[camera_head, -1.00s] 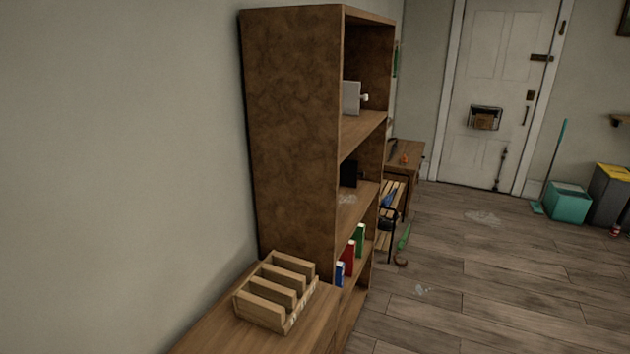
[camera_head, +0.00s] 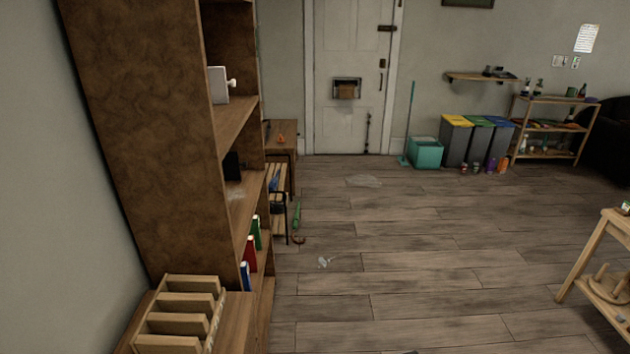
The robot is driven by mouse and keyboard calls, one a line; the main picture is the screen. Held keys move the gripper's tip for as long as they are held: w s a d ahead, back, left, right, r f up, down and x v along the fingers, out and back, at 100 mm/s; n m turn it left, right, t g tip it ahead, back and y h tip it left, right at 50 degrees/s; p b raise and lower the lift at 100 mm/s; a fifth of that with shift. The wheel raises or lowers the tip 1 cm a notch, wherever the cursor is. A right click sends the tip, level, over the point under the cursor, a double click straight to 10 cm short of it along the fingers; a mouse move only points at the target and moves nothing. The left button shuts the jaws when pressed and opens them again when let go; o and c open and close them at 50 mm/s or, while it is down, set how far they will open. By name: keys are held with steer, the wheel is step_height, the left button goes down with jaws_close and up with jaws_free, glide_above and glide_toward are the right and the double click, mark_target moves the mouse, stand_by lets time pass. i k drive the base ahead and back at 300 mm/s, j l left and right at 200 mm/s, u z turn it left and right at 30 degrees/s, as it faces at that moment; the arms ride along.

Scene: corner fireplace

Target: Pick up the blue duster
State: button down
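I cannot make out a blue duster for certain. A small blue item (camera_head: 274,184) shows on the slatted rack just past the tall bookshelf, partly hidden by the shelf and too small to identify. My gripper is not in view.
A tall brown bookshelf (camera_head: 140,110) stands close on the left, with a wooden slotted rack (camera_head: 180,312) on a low cabinet before it. A wooden stand (camera_head: 592,255) is at right. The middle floor (camera_head: 430,230) is mostly clear.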

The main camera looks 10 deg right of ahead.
mark_target(273, 184)
steer(key=u, duration=1.15)
steer(key=i+l+z, duration=0.2)
steer(key=l, duration=0.25)
steer(key=l+z, duration=0.25)
steer(key=l, duration=0.2)
steer(key=i+l+z, duration=0.2)
steer(key=l, duration=0.15)
steer(key=i+l+z, duration=0.25)
steer(key=l, duration=0.15)
steer(key=i+l+z, duration=0.4)
steer(key=i, duration=0.85)
steer(key=i+l+z, duration=0.1)
steer(key=i+z, duration=0.3)
steer(key=i, duration=0.85)
steer(key=i+l, duration=0.1)
steer(key=i, duration=1.25)
steer(key=i+u, duration=0.4)
steer(key=i+l+u, duration=0.1)
steer(key=u, duration=0.25)
steer(key=i+l+u, duration=0.2)
steer(key=u, duration=0.2)
steer(key=i, duration=0.1)
